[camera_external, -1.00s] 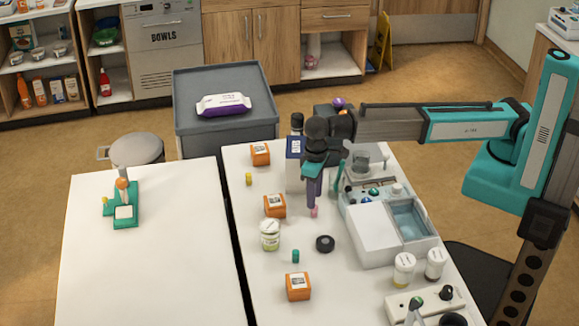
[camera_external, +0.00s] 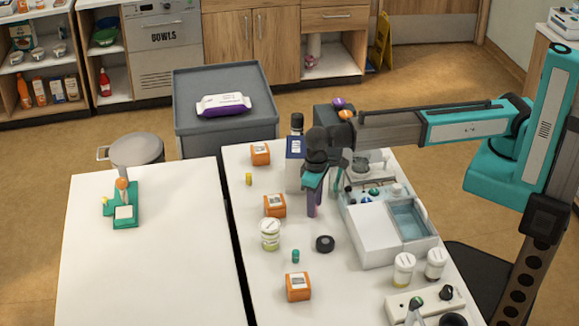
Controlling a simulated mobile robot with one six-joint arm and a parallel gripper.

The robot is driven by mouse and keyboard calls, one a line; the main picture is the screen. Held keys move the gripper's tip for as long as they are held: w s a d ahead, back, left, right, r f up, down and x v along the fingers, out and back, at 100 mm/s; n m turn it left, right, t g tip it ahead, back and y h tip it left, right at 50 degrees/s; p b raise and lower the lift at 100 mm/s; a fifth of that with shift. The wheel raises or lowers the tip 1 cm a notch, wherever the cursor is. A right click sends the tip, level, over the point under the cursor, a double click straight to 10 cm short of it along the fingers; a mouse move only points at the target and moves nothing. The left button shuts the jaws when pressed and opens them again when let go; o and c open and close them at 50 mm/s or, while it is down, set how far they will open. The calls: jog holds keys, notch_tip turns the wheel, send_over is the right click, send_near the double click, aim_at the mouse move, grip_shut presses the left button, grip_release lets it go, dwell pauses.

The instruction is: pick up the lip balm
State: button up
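My gripper (camera_external: 314,207) points down over the right-hand white table, between the orange boxes and the white tray unit. Its fingertips are low, near the tabletop. One finger hides most of the other, so the gap and anything in it cannot be made out. No lip balm can be identified by a label. Small lip-balm-sized cylinders stand on this table: a yellow one (camera_external: 248,179) at the left edge and a teal one (camera_external: 295,256) nearer the front, both apart from my gripper. A small pink item, seen earlier under the fingertips, is not visible now.
Orange boxes (camera_external: 298,287), a lidded jar (camera_external: 270,235) and a black round item (camera_external: 324,244) stand left and front of my gripper. The white tray unit (camera_external: 372,240) is close on the right.

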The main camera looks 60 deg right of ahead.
jog(key=shift+f, duration=1)
grip_shut()
